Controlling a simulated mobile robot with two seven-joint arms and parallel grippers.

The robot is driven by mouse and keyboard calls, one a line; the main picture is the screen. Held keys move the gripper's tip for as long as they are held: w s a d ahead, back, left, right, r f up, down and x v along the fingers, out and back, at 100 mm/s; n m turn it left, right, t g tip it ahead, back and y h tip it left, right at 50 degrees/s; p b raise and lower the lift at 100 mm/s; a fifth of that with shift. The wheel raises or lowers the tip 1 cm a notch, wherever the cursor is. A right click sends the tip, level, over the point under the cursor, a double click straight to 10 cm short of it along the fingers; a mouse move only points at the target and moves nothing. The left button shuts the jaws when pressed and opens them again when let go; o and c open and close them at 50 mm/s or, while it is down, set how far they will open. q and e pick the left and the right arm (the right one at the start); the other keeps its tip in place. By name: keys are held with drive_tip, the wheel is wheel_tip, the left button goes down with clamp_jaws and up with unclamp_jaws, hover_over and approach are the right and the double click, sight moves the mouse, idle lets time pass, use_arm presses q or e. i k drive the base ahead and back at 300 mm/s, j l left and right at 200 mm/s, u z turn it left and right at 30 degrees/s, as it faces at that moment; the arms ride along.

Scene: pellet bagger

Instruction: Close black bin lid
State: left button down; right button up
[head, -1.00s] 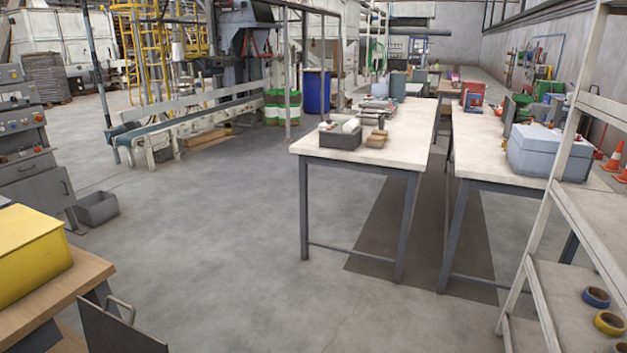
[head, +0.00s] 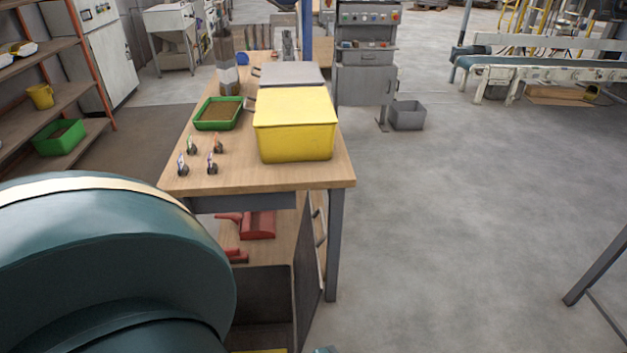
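I cannot clearly pick out a black bin with a lid. A dark, open box-like space (head: 268,293) shows low under the near end of the wooden table, and its lower part is cut off by the frame. A dark upright panel with handles (head: 318,237) stands at its right side. A large teal link of my own arm fills the lower left and hides part of this area. Neither gripper can be made out in the head view.
The wooden table (head: 262,186) carries a yellow lidded box (head: 294,135), a grey-topped box (head: 291,73), a green tray (head: 236,113) and several small parts. Red tools (head: 258,224) lie on the shelf below. A grey bin (head: 407,117) stands on open floor at right.

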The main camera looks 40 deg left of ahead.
sight(308, 266)
drive_tip(key=i+l+u, duration=0.2)
drive_tip(key=u, duration=0.15)
drive_tip(key=i+l+u, duration=0.2)
drive_tip(key=u, duration=0.15)
drive_tip(key=i+l+u, duration=0.15)
drive_tip(key=l+u, duration=0.2)
drive_tip(key=i+l+u, duration=0.25)
drive_tip(key=l, duration=0.25)
drive_tip(key=l+u, duration=0.25)
drive_tip(key=l, duration=0.2)
drive_tip(key=l+u, duration=0.25)
drive_tip(key=l, duration=0.3)
